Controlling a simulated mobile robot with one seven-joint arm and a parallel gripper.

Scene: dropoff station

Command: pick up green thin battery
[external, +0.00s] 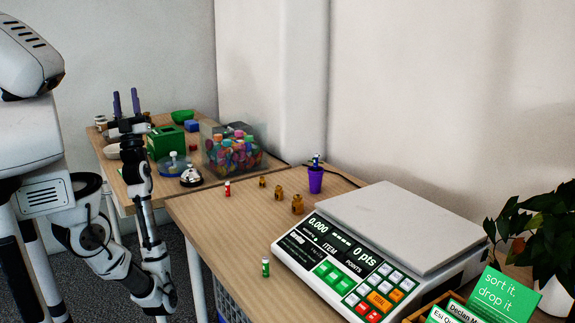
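A small green battery (265,267), thin and upright with a pale band near its top, stands near the front edge of the wooden table (225,225), left of the scale. My gripper (126,96) is raised at the left, well away from the battery. Its two purple fingers point up and stand apart with nothing between them. A small red battery-like item (227,188) stands farther back on the same table.
A large scale (400,225) with a keypad fills the table's right part. A purple cup (315,180), several brass weights (297,204), a bell (191,176) and a clear bin (232,150) stand behind. A plant (540,235) and green sign (503,292) are at right.

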